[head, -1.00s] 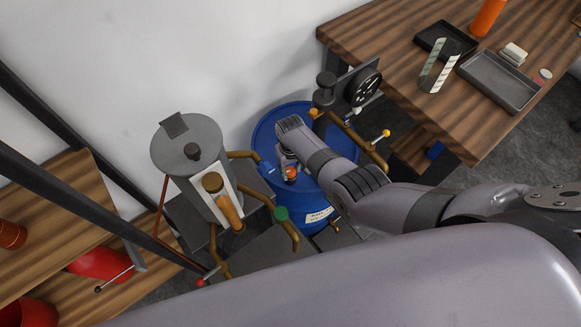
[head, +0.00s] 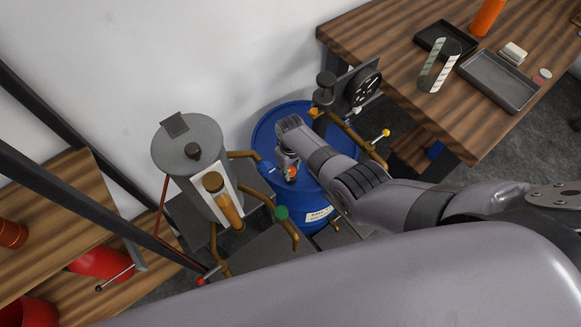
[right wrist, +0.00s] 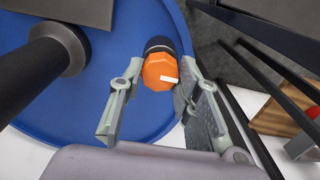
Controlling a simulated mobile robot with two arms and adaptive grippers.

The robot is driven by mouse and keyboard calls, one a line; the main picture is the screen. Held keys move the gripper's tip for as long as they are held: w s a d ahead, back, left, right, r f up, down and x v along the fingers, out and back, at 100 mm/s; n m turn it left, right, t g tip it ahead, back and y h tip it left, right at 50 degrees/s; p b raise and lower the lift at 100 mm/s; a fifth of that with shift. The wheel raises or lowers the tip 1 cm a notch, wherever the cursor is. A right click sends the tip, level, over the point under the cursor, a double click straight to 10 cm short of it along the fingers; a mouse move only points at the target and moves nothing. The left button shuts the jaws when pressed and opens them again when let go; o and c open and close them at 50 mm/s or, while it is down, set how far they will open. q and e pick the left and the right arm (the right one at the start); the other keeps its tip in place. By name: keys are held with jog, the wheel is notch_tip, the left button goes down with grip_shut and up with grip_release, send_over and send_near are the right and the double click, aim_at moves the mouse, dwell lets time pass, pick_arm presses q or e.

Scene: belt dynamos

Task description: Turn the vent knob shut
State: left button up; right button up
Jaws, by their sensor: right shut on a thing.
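The vent knob (right wrist: 160,72) is orange and faceted, with a white mark on its face pointing to the right in the right wrist view. It sits on a dark fitting (right wrist: 160,45) over the blue drum (right wrist: 35,110). My right gripper (right wrist: 158,82) has its two grey fingers on either side of the knob and is shut on it. In the head view the knob (head: 292,172) shows as a small orange spot below my right gripper (head: 287,168), above the blue drum (head: 262,135). My left gripper is not in view.
Left of the drum stands a grey cylindrical vessel (head: 188,147) with brown pipes and a green knob (head: 281,213). A brown pipe with a yellow-ended lever (head: 385,133) is close to my right arm. A wooden table (head: 400,75) with trays is at the right.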

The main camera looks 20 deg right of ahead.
aim_at(291, 170)
jog(key=o, duration=1.1)
jog(key=shift+o, duration=0.2)
jog(key=shift+r, duration=0.1)
notch_tip(291, 170, up, 12)
dwell(0.4)
